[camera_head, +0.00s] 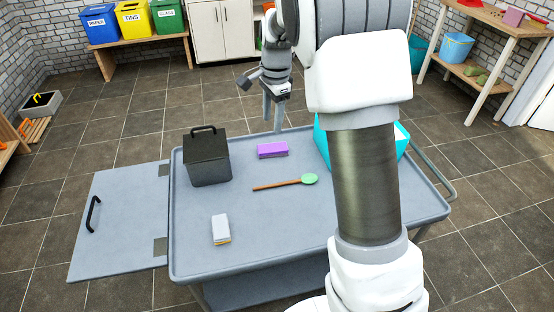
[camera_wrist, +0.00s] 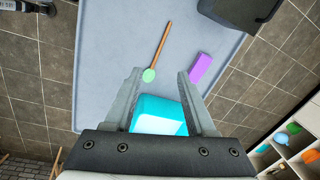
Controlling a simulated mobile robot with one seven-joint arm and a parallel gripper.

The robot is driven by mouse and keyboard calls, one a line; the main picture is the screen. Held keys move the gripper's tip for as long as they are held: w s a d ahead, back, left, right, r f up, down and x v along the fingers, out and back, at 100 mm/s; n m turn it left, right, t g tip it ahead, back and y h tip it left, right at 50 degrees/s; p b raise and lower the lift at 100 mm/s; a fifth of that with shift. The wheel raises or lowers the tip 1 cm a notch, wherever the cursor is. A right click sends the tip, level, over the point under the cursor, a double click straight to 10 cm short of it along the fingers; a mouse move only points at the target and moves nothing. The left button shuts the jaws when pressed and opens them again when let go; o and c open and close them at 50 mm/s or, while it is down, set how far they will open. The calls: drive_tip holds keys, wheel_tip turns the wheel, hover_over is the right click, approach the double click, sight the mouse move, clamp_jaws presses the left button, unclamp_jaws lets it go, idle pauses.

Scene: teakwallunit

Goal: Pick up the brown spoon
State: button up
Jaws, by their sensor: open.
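The spoon has a brown handle (camera_head: 275,185) and a light green head (camera_head: 310,179). It lies flat on the grey cart top (camera_head: 200,255), near its middle. In the wrist view the spoon (camera_wrist: 161,43) lies beyond my fingertips, its green head appearing between them and its handle pointing away. My gripper (camera_head: 273,122) is open and empty, pointing down above the far edge of the cart. Its two fingers also show spread apart in the wrist view (camera_wrist: 159,76). Nothing hides the spoon in the head view.
A purple block (camera_head: 272,150) lies behind the spoon. A dark lidded box (camera_head: 208,160) stands at left, a white-grey block (camera_head: 221,229) at front left. A cyan box (camera_head: 322,144) is partly hidden behind my arm. The cart top around the spoon's handle is clear.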

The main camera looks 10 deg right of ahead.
drive_tip(key=w+f+m+g+b, duration=0.1)
drive_tip(key=w+f+m+b, duration=0.3)
drive_tip(key=f, duration=0.9)
drive_tip(key=b, duration=0.2)
hover_over(268, 185)
drive_tip(key=shift+n, duration=0.3)
drive_tip(key=f, duration=1.2)
drive_tip(key=shift+d, duration=0.4)
drive_tip(key=shift+a+f+b, duration=0.15)
drive_tip(key=shift+f+b, duration=0.5)
drive_tip(key=shift+f, duration=0.9)
drive_tip(key=shift+a+f+b, duration=0.15)
drive_tip(key=shift+f+b, duration=0.5)
drive_tip(key=shift+f, duration=0.85)
drive_tip(key=shift+r, duration=0.1)
clamp_jaws()
